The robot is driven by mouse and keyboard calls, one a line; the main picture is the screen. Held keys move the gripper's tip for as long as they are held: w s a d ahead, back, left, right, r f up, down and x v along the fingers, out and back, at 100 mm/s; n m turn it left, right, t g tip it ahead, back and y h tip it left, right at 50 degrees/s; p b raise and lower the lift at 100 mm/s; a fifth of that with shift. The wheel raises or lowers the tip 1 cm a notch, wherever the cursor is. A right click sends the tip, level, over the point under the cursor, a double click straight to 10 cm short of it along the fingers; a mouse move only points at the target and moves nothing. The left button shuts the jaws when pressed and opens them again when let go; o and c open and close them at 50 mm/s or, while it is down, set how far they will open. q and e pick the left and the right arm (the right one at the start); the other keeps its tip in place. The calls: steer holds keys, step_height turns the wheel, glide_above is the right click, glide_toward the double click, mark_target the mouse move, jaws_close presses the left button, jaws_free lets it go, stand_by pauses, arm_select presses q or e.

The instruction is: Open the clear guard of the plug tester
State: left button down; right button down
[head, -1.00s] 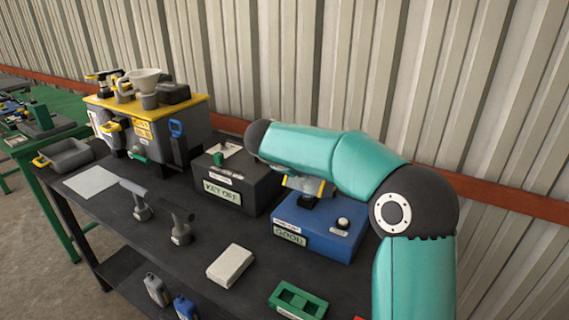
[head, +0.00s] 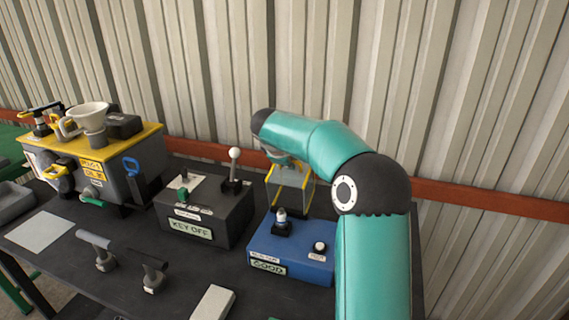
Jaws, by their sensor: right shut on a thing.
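The plug tester (head: 290,247) is a blue box on the dark bench, with a "GOOD" label on its front. A spark-plug-like piece (head: 282,217) in a black socket and a white button (head: 319,247) stand on its top. The clear guard (head: 291,188), edged in yellow, stands raised behind the socket, which is uncovered. My right gripper (head: 279,159) is shut on the guard's upper edge; its fingertips are small and partly hidden by my arm. My left gripper is not in view.
A dark "KEY OFF" box (head: 205,214) with a white-knobbed lever (head: 234,168) stands left of the tester. Further left is a yellow-topped machine (head: 110,172) bearing a funnel. The corrugated wall is close behind.

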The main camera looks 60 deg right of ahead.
steer(key=shift+w+d, duration=0.2)
steer(key=shift+d, duration=0.25)
steer(key=c, duration=1.2)
jaws_free()
steer(key=shift+c, duration=0.2)
steer(key=v, duration=1.2)
